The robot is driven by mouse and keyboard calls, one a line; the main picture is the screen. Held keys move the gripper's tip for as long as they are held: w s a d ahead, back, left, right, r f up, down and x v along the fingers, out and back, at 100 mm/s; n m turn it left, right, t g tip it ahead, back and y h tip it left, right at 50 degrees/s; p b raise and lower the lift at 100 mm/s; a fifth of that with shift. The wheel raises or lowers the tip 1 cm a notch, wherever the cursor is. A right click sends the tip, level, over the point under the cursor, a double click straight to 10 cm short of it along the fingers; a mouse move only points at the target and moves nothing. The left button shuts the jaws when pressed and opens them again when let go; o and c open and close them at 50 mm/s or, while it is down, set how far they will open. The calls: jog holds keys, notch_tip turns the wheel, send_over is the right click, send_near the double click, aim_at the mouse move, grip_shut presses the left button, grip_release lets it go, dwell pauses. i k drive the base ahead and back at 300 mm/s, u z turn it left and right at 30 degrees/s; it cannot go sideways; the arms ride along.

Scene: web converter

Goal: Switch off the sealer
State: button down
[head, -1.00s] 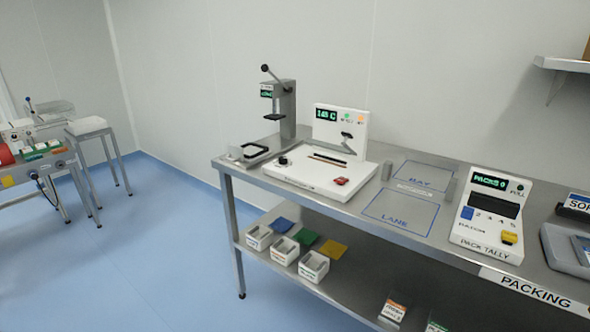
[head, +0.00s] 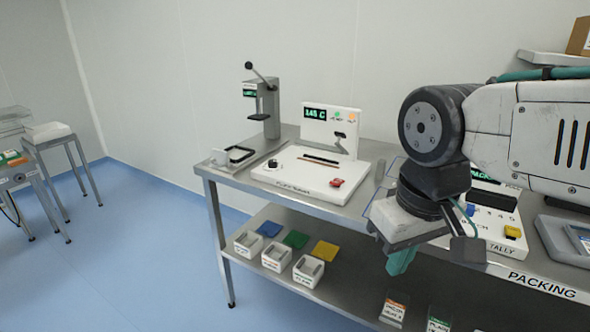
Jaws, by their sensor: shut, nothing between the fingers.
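The sealer is a white machine (head: 290,178) on the steel bench, with an upright back panel. Its green display (head: 315,113) reads about 145 C, and small green and orange lamps (head: 345,117) show beside it. A red switch (head: 336,183) sits at the front right of its base. A black knob (head: 272,163) is at the left, and a dark sealing slot lies between. My gripper (head: 400,262) hangs in front of the bench edge, right of and nearer than the sealer, pointing down. Its teal fingers look shut and empty, apart from the switch.
A press with a lever (head: 268,105) and a small tray (head: 238,154) stand left of the sealer. My arm covers much of the marked lane and the pack tally box (head: 490,225). The lower shelf holds several white bins (head: 308,270) and coloured packs.

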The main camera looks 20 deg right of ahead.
aim_at(337, 183)
jog(key=z, duration=0.1)
jog(key=i, duration=0.85)
jog(key=z, duration=0.4)
